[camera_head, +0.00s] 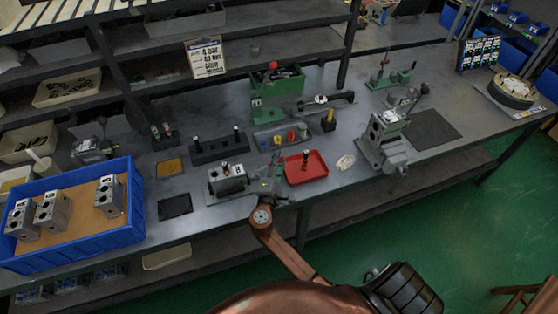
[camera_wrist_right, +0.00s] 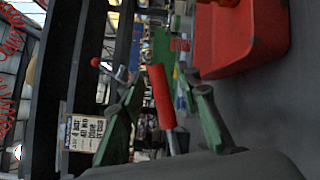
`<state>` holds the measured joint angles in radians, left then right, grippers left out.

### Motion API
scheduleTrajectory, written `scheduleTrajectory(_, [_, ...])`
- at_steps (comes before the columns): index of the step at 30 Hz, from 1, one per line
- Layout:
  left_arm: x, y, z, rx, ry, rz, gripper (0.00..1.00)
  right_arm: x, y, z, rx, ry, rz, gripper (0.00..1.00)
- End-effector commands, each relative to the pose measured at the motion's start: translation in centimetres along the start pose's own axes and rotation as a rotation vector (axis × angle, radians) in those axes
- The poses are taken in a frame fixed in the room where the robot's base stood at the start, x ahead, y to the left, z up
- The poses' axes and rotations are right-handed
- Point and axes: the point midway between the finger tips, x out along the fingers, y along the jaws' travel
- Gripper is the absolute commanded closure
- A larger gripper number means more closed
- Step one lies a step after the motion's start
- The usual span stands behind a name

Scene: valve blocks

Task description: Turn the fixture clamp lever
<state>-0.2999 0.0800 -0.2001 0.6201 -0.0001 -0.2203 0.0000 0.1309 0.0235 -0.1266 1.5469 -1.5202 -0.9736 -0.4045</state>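A grey fixture (camera_head: 228,180) with a metal block stands at the bench's front edge, left of the red tray. My right gripper (camera_head: 268,188) is just right of this fixture, pointing away from me. In the right wrist view, a red grip on a silver stem, which looks like the clamp lever (camera_wrist_right: 161,96), stands between the two green-grey fingers of the right gripper (camera_wrist_right: 163,82). The fingers are apart, with gaps seen on both sides of the grip. The lever is hard to make out in the head view. My left gripper is not in view.
A red tray (camera_head: 320,174) lies right of the gripper; it also fills the wrist view's upper right (camera_wrist_right: 245,35). A blue crate (camera_head: 138,228) holds several metal blocks at left. A green press (camera_head: 262,98) stands behind. Another fixture (camera_head: 383,150) stands at right.

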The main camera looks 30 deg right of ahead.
Motion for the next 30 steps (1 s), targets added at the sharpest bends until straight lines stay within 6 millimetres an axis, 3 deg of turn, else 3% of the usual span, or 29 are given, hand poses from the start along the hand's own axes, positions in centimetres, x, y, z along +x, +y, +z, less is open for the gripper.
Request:
scheduleTrajectory(9, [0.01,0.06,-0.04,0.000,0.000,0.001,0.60,0.27,0.01,-0.01,0.000,0.000,0.000,0.70])
scheduleTrajectory(22, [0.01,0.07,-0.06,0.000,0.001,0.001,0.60,0.24,-0.01,-0.01,0.000,0.000,0.000,0.99])
scheduleTrajectory(30, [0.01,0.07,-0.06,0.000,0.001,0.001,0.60,0.23,-0.02,-0.01,0.000,0.000,0.000,1.00])
